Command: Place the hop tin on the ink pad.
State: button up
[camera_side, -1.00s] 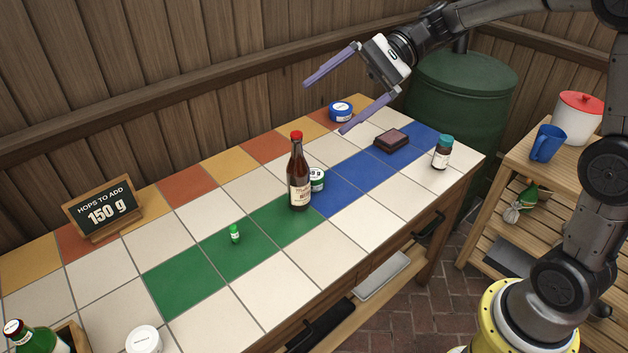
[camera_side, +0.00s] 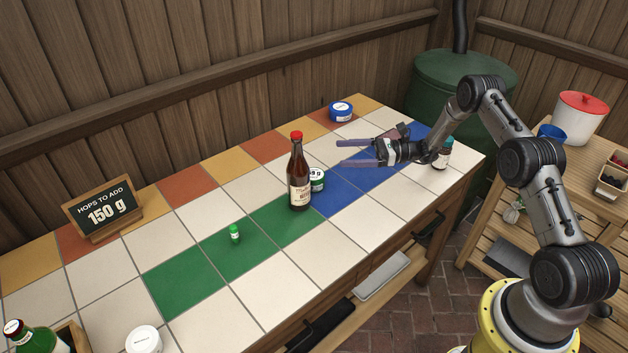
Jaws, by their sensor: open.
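A small round tin (camera_side: 317,184) with a green side and a white lid stands behind the brown bottle (camera_side: 299,180). The bottle hides its left part, and its lid print ends in "g". A blue tin (camera_side: 341,112) stands at the back edge, and a white-lidded tin (camera_side: 144,340) at the front left. I cannot tell for certain which is the hop tin. The dark ink pad (camera_side: 403,130) lies on the far right tiles, mostly hidden behind my gripper. My gripper (camera_side: 341,153) is open and empty, fingers pointing left, right of and beyond the green tin.
The red-capped bottle stands upright close to the green tin. A teal-capped jar (camera_side: 446,150) is partly hidden by my arm. A chalkboard (camera_side: 103,214) reads "HOPS TO ADD 150 g".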

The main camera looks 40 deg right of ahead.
send_near(321, 174)
jog(key=x, duration=0.2)
jog(key=shift+w+a+f, duration=0.15)
jog(key=shift+w, duration=0.1)
jog(key=shift+x, duration=3.8)
jog(key=shift+c, duration=0.3)
jog(key=c, duration=1.2)
jog(key=shift+c, duration=0.9)
